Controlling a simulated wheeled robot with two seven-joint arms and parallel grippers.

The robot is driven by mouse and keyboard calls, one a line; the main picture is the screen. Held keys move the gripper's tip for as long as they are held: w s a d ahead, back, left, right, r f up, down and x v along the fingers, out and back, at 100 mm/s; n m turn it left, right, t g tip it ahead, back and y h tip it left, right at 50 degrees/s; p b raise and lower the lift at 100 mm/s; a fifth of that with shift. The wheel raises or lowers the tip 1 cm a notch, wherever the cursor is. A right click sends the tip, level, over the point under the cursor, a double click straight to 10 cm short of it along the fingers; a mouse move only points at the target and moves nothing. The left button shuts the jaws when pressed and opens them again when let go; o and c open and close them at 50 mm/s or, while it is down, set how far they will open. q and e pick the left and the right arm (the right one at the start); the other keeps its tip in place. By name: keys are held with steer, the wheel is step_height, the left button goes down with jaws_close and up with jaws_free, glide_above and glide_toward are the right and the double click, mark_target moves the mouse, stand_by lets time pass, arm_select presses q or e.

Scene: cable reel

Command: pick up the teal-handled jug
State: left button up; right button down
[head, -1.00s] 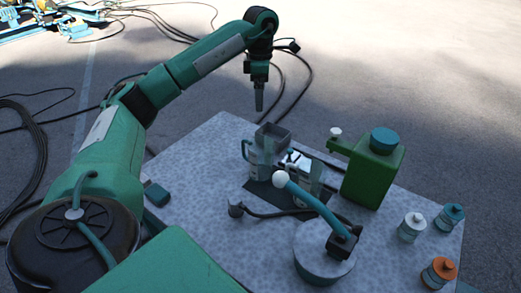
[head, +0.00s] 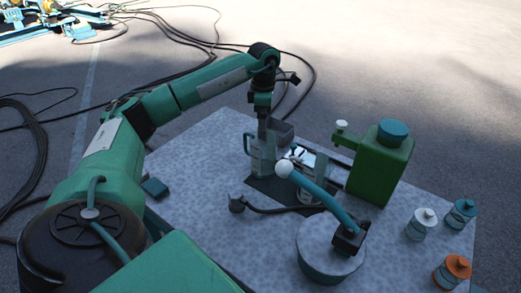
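The teal-handled jug (head: 262,163) stands upright on a dark mat on the speckled table. It is grey and see-through, with a wide grey spout at the top and its handle (head: 247,144) on the left side. My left gripper (head: 262,127) points straight down at the jug's top, behind or at its rim. I cannot tell whether it touches the jug, and its fingers are too small and overlapped to show whether they are open. My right gripper is not in view.
A green can (head: 377,170) with a teal cap stands right of the jug. A white drum (head: 330,252) with a teal arm ending in a white ball is in front. Small jars (head: 421,224) stand at the right. The table's (head: 195,165) left part is mostly clear.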

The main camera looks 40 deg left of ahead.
mark_target(258, 152)
arm_select(q)
step_height(258, 152, down, 7)
steer(key=p, duration=0.2)
steer(key=shift+s, duration=0.35)
steer(key=shift+a+r, duration=0.1)
steer(key=c, duration=1.3)
steer(key=shift+o, duration=0.2)
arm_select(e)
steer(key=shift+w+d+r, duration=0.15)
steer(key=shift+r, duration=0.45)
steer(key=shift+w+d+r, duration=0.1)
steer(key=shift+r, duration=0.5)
